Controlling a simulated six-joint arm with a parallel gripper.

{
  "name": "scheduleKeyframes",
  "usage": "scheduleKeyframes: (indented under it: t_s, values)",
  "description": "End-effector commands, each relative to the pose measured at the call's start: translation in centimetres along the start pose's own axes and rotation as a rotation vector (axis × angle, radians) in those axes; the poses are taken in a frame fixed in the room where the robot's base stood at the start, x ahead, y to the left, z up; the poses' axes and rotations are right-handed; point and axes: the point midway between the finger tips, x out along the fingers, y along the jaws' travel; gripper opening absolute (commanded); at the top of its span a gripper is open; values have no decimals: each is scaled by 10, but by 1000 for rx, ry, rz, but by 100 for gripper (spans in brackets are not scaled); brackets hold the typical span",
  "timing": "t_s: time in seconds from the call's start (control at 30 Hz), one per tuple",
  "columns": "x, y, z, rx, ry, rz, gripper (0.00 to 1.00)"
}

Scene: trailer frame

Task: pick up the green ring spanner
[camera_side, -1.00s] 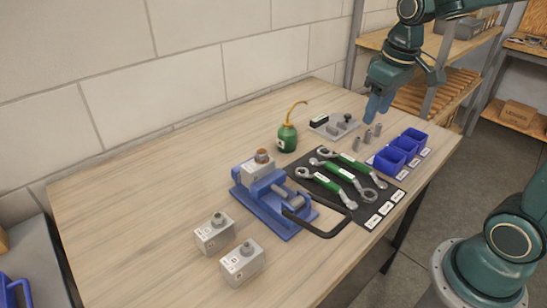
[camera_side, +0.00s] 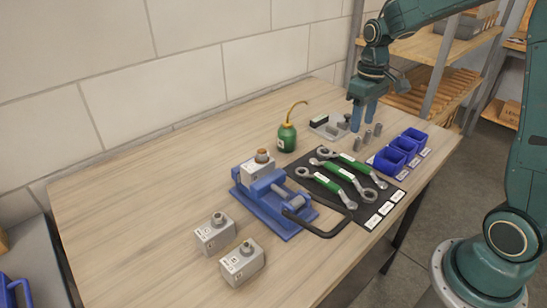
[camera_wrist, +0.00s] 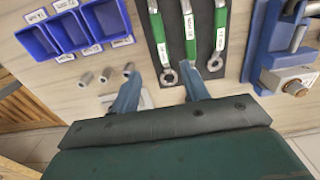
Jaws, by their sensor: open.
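Three green-handled spanners lie side by side on a black mat (camera_side: 384,194): a back one (camera_side: 357,164), a middle one (camera_side: 343,172) and a front one (camera_side: 334,188). In the wrist view they are the left (camera_wrist: 159,38), middle (camera_wrist: 189,30) and right (camera_wrist: 220,32) ones. The left and right ones show rings at their near ends. The handle labels are too small to tell which is the ring spanner. My gripper (camera_side: 363,118) is open and empty, above the table beyond the mat's back end. In the wrist view my fingers (camera_wrist: 161,72) partly cover the middle spanner's near end.
Blue bins (camera_side: 396,153) stand right of the mat. Small grey cylinders (camera_side: 368,139) and a grey tray (camera_side: 329,127) are close to my gripper. A blue vise (camera_side: 272,205) is left of the mat, with a green oil can (camera_side: 287,138) behind.

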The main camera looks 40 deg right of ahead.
Motion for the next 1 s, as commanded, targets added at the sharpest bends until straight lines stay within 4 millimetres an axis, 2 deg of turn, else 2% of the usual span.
scheduleKeyframes:
  t_s: [0.5,1.0]
  values:
    - [69,-1,1,0,-4,-1,45]
    - [85,-1,1,0,-2,-1,45]
